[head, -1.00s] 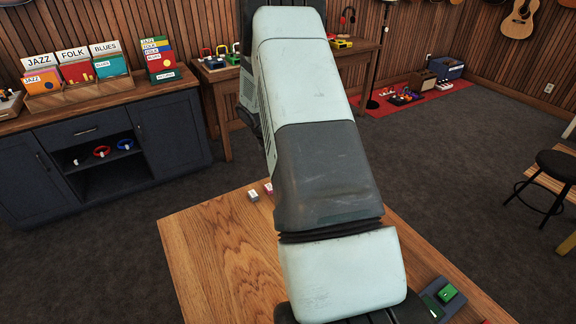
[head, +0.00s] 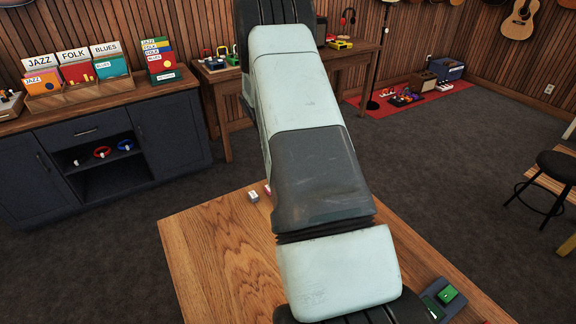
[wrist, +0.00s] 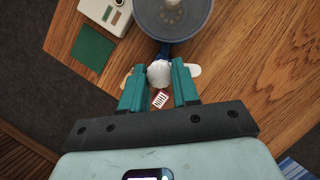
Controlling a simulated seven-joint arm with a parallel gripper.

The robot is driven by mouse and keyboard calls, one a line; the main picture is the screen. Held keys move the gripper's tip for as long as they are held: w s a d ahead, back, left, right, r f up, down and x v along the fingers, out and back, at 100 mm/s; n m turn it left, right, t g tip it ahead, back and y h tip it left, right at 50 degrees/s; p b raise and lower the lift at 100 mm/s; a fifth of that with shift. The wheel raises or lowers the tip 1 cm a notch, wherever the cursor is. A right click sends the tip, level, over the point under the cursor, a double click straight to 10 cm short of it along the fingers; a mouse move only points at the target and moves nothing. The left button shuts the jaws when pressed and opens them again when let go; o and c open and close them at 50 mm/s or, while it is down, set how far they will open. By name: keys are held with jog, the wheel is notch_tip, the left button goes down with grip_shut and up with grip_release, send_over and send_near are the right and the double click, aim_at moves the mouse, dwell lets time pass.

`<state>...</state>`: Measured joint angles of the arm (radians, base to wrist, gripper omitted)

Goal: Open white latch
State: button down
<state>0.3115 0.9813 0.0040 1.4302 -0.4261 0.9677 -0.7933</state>
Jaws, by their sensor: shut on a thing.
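In the wrist view, my gripper (wrist: 159,80) has its teal fingers on both sides of a rounded white piece, which I take to be the white latch (wrist: 159,72). The fingers are shut on it. Pale ends stick out past the fingers to left and right. A dark blue part (wrist: 163,51) lies just beyond it, against a round grey vessel (wrist: 172,30) with a clear-looking middle. A small red and white tag (wrist: 160,99) shows between the fingers. In the head view my arm hides the gripper, the latch and the vessel.
The wooden table (head: 220,250) is bare at its left. Small white and pink blocks (head: 254,196) lie at its back edge, and green items (head: 446,295) at its right. In the wrist view, a white device (wrist: 105,14) and a green square (wrist: 92,48) lie left of the vessel.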

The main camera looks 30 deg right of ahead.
jog(key=c, duration=0.8)
grip_release()
jog(key=v, duration=1)
jog(key=shift+w+a+r, duration=0.1)
jog(key=shift+a+r, duration=0.05)
jog(key=shift+r, duration=0.2)
jog(key=shift+r, duration=0.1)
